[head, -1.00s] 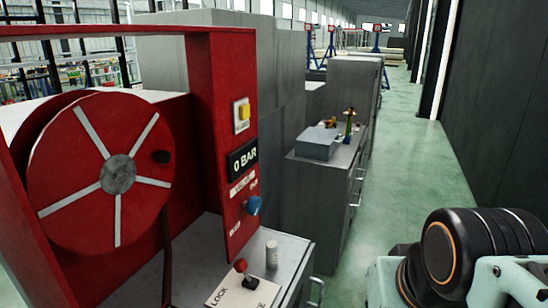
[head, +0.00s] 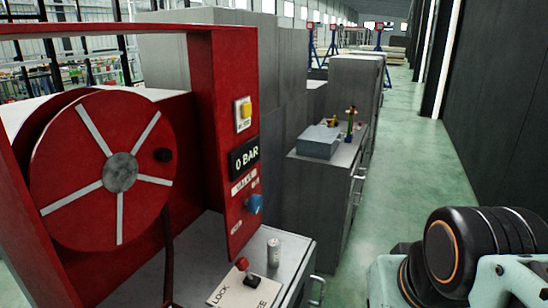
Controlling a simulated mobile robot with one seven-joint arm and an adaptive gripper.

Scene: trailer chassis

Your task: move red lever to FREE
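The red lever (head: 242,265) shows low in the head view, on a pale plate (head: 228,292) on the grey cabinet top. Its red knob stands toward the back of the plate, beside a black block (head: 253,281). The word LOCK is printed on the plate's left side. On the right side only the last letters of another word show, so FREE is not fully readable. The plate's lower edge is cut off by the frame. Which marking the lever points to, I cannot tell. My gripper is not in view; only links of my arm show at the lower right.
A red frame holds a hose reel (head: 120,172), a yellow button (head: 246,110), a 0 BAR display (head: 245,159) and a blue knob (head: 254,204). A small metal cylinder (head: 273,250) stands behind the plate. A farther cabinet carries a grey box (head: 318,143). The green floor aisle (head: 400,160) is clear.

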